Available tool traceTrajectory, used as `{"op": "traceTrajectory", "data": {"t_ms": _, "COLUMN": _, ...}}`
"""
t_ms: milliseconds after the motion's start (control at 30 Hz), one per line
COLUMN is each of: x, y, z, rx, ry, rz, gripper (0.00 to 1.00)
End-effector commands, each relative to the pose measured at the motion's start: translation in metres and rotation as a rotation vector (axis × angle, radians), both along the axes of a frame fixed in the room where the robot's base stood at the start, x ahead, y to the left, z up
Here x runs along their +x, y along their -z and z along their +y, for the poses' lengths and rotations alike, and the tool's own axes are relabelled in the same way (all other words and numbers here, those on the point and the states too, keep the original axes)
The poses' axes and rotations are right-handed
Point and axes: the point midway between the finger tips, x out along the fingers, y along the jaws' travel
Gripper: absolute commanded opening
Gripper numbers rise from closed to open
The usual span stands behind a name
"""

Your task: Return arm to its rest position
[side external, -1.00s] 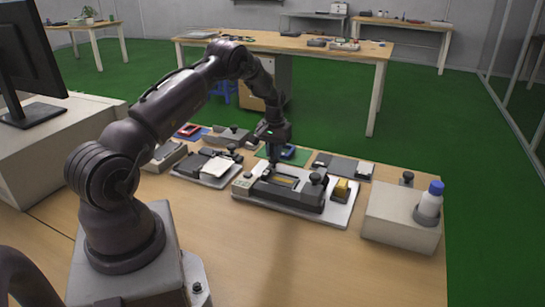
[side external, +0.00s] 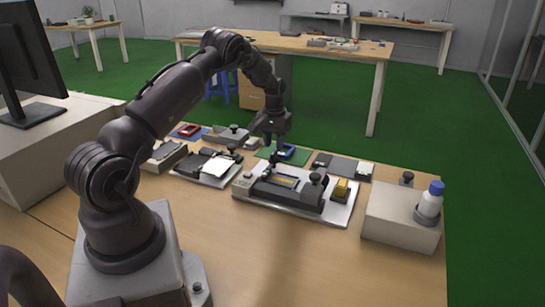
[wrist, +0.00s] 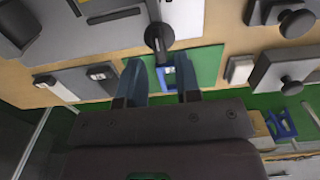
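My arm reaches over the table from the left in the side view. My gripper (side external: 270,140) hangs pointing down above the back of the workpieces, clear of the test fixture (side external: 290,192). In the wrist view my gripper (wrist: 162,75) has its two bluish fingers apart, with nothing held between them. A blue-framed part (wrist: 169,76) on a green mat (wrist: 207,62) shows beyond the gap between the fingers. The fixture is a dark device on a light base plate, with a black knob and a yellow block (side external: 340,190) on its right.
A pale box (side external: 400,222) with a blue-capped bottle (side external: 429,203) stands at the table's right end. Small fixtures and trays (side external: 205,168) sit left of the main fixture. A monitor (side external: 28,62) stands at far left. The front of the table (side external: 330,270) is bare.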

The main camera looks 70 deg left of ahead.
Motion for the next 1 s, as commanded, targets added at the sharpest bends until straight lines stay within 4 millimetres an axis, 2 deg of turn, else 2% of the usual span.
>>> {"op": "traceTrajectory", "data": {"t_ms": 167, "x": 0.000, "y": -0.011, "z": 0.000, "rx": 0.001, "ry": 0.000, "rz": 0.001, "gripper": 0.31}}
{"op": "traceTrajectory", "data": {"t_ms": 467, "x": -0.001, "y": -0.011, "z": 0.000, "rx": 0.003, "ry": -0.003, "rz": 0.003, "gripper": 0.31}}
{"op": "traceTrajectory", "data": {"t_ms": 600, "x": -0.019, "y": 0.003, "z": -0.011, "rx": -0.029, "ry": -0.008, "rz": 0.054, "gripper": 0.31}}
{"op": "traceTrajectory", "data": {"t_ms": 667, "x": -0.028, "y": -0.001, "z": -0.020, "rx": -0.042, "ry": -0.009, "rz": 0.069, "gripper": 0.31}}
{"op": "traceTrajectory", "data": {"t_ms": 767, "x": -0.034, "y": -0.027, "z": -0.045, "rx": -0.052, "ry": 0.017, "rz": 0.071, "gripper": 0.31}}
{"op": "traceTrajectory", "data": {"t_ms": 867, "x": -0.038, "y": -0.060, "z": -0.076, "rx": -0.051, "ry": 0.060, "rz": 0.057, "gripper": 0.31}}
{"op": "traceTrajectory", "data": {"t_ms": 1000, "x": -0.048, "y": -0.110, "z": -0.126, "rx": -0.040, "ry": 0.143, "rz": 0.021, "gripper": 0.31}}
